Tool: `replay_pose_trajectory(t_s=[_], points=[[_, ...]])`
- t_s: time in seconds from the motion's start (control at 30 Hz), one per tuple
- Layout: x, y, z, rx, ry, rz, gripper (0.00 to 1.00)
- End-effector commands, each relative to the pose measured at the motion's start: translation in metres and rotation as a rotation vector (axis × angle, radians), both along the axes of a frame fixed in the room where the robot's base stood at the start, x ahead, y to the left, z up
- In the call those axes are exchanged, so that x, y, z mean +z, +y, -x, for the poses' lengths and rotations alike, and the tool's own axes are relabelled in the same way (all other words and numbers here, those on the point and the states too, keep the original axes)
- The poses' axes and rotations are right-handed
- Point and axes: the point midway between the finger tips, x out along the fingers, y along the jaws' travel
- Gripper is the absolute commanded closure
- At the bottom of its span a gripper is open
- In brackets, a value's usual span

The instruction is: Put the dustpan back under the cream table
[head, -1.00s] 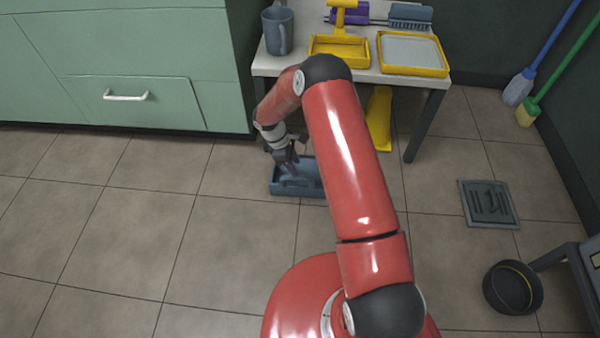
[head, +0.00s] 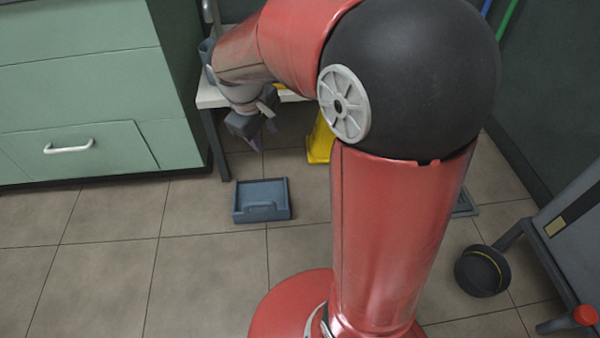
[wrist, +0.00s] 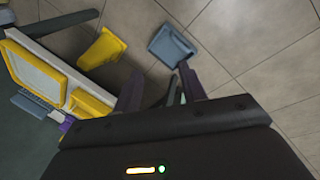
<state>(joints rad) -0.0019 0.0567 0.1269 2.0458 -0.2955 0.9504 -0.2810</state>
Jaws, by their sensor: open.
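The blue-grey dustpan (head: 262,208) lies on the tiled floor in front of the cream table (head: 213,98); it also shows in the wrist view (wrist: 168,46). It is outside the table's footprint. My gripper (head: 257,141) is open and empty, above and behind the dustpan near the table's front edge, pointing down. My arm hides most of the table in the head view.
A yellow wedge-shaped object (head: 320,140) stands on the floor under the table. The green cabinet (head: 80,90) is left of the table. A round dark pan (head: 482,271) sits on the floor at right. Floor left of the dustpan is clear.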

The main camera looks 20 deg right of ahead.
Motion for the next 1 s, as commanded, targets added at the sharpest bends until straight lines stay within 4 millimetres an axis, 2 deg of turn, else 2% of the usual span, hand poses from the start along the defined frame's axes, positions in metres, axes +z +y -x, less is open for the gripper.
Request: replay_pose_trajectory(t_s=[0.03,0.2,0.4,0.5,0.7,1.0], points=[[0.018,-0.002,0.021,-0.050,-0.052,-0.024,0.59],[0.052,-0.007,0.085,-0.226,-0.193,-0.131,0.59],[0.066,-0.006,0.150,-0.396,-0.331,-0.278,0.59],[0.065,-0.005,0.170,-0.451,-0.372,-0.334,0.59],[0.063,-0.003,0.185,-0.494,-0.404,-0.383,0.59],[0.066,-0.003,0.185,-0.494,-0.404,-0.384,0.59]])
